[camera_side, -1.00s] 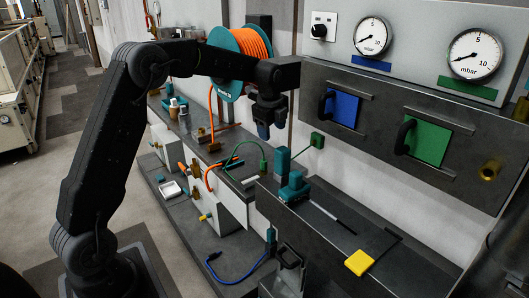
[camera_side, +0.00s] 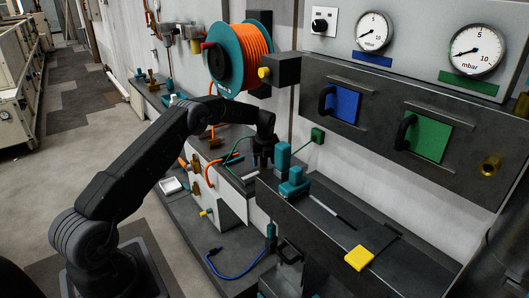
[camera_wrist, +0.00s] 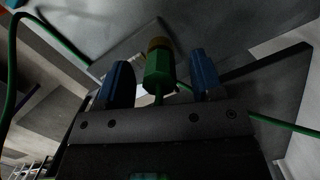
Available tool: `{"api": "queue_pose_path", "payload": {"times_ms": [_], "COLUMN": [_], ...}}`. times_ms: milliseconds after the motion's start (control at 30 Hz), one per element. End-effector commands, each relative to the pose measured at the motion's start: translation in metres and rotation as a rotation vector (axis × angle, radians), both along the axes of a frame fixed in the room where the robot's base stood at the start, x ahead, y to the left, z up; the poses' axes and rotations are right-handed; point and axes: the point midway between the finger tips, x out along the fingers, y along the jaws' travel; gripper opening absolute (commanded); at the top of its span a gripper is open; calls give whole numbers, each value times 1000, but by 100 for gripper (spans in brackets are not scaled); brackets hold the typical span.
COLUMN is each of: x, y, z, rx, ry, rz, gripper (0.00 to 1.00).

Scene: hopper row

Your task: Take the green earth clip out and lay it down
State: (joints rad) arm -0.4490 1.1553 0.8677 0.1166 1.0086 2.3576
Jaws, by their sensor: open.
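The green earth clip (camera_wrist: 158,70) shows in the wrist view as a green body with a brass-yellow end. It stands between the two blue fingers of my gripper (camera_wrist: 161,78), with a visible gap on each side. A green cable (camera_wrist: 14,70) runs at the left of that view and another stretch runs off at the right. In the side view my gripper (camera_side: 262,164) is low over the bench beside the teal blocks, and it hides the clip. The green cable (camera_side: 234,150) loops just left of it there.
A teal clamp-like block (camera_side: 294,184) and a taller teal block (camera_side: 283,156) stand close right of my gripper. A green wall box (camera_side: 318,135) is behind. A yellow block (camera_side: 359,258) lies on the dark bench. An orange cable reel (camera_side: 241,58) hangs above.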

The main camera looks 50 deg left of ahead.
Motion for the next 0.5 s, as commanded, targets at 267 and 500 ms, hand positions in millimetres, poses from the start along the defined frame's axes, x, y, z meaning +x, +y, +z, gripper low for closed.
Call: {"api": "queue_pose_path", "payload": {"times_ms": [267,500], "x": [1,1], "y": [2,2], "z": [-17,-17], "rx": [1,0], "ry": [-1,-2], "rz": [0,0], "gripper": [60,58]}}
